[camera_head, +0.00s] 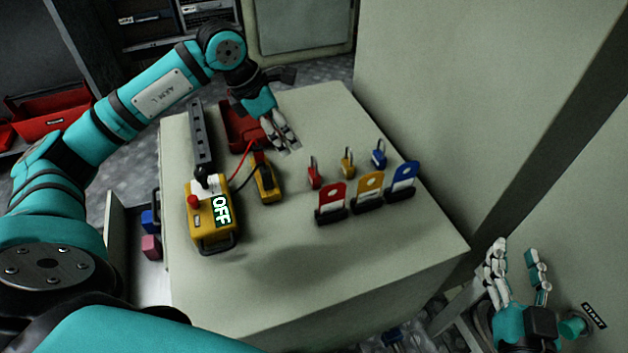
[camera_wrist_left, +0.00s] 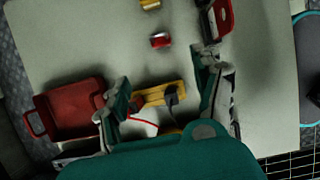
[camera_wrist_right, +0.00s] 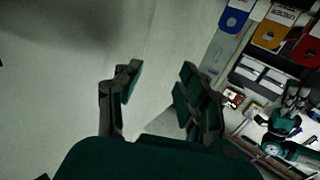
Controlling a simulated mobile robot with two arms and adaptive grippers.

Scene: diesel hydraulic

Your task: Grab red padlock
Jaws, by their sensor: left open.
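The red padlock (camera_head: 314,178) stands on the light-topped cabinet, left of a yellow padlock (camera_head: 347,166) and a blue padlock (camera_head: 379,156). The red padlock also shows in the left wrist view (camera_wrist_left: 160,41), beyond the fingertips and between their lines. My left gripper (camera_head: 286,141) is open and empty above the cabinet, behind and to the left of the red padlock, not touching it. Its fingers stand apart in the left wrist view (camera_wrist_left: 165,68). My right gripper (camera_head: 514,252) is open and empty, off the cabinet's right side; its spread fingers also show in the right wrist view (camera_wrist_right: 158,72).
Red, yellow and blue tags (camera_head: 370,190) stand in front of the padlocks. A yellow meter (camera_head: 267,182) and a yellow box reading OFF (camera_head: 208,220) are to the left. A red open box (camera_head: 233,122) lies left of my left gripper. The cabinet's front top (camera_head: 310,265) is clear.

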